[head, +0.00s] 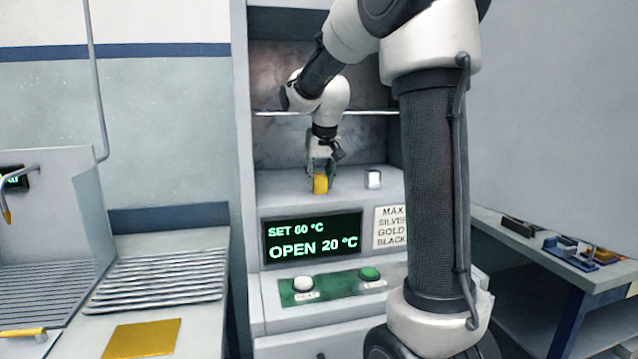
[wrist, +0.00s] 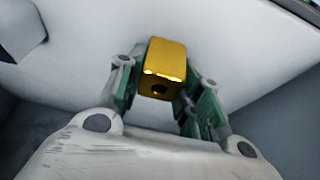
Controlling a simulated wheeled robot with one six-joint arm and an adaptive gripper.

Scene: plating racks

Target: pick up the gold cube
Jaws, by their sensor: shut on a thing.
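The gold cube (head: 320,184) is between the fingers of my gripper (head: 320,172), at the shelf of the cabinet in the head view. In the wrist view the gold cube (wrist: 163,68) sits between the two green-sided fingers of my gripper (wrist: 160,85), which is shut on it. A dark round spot shows on its near face. I cannot tell whether the cube touches the shelf or is slightly above it.
Below are a display (head: 312,238) reading "SET 60 °C, OPEN 20 °C" and a button panel (head: 335,286). A gold plate (head: 143,338) lies at lower left; a side table (head: 570,262) holds small items.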

